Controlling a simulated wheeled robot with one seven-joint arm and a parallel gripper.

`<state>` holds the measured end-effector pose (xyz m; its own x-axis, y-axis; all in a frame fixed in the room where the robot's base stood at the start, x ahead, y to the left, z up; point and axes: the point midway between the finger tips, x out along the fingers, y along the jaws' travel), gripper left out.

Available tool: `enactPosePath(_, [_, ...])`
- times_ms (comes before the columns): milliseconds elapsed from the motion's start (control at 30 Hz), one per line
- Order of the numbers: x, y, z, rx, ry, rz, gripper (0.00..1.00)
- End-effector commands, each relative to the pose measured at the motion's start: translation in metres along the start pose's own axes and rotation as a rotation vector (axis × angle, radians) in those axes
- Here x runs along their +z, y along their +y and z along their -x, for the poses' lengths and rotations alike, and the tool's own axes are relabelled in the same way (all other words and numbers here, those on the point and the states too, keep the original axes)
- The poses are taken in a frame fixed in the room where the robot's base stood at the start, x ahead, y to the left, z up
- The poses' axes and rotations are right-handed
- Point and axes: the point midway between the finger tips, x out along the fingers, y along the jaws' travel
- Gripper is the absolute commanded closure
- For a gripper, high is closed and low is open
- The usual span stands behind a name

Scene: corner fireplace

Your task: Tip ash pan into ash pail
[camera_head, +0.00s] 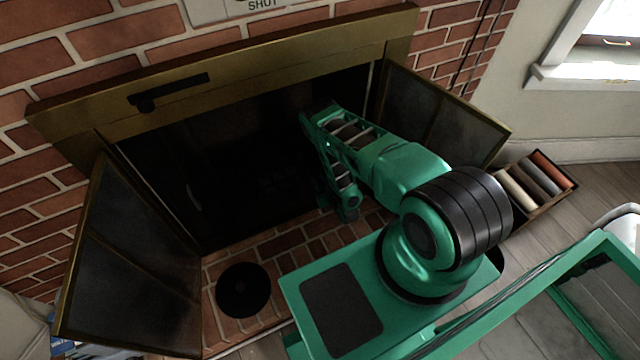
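The ash pan cannot be made out; the inside of the firebox (240,165) is very dark, with only faint shapes in it. A round black object (243,290) is on the brick hearth in front of the opening, at the lower left; it may be the ash pail seen from above, but I cannot tell whether it is open or lidded. My green arm reaches from the right into the firebox mouth. My gripper (337,165) is at its end, to the upper right of the round object and apart from it. Its fingertips are not clear against the dark, and no held thing shows.
Two framed fireplace doors stand open, the left door (130,265) and the right door (440,110), flanking the opening. A brass-coloured lintel (290,70) with a dark handle runs above. A box of rolls (535,185) sits on the floor at right. Bare hearth brick (310,240) lies between my arm and the round object.

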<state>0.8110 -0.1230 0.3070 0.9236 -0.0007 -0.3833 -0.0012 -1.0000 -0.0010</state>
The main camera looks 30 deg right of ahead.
Motion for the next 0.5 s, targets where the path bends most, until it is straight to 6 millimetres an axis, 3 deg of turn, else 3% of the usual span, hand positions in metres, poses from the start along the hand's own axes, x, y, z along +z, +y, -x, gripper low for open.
enactPosePath(300, [0.000, 0.001, -0.053, 0.002, 0.002, 0.000, 0.76])
enactPosePath(500, [0.000, 0.001, -0.078, 0.001, 0.001, 0.000, 0.76])
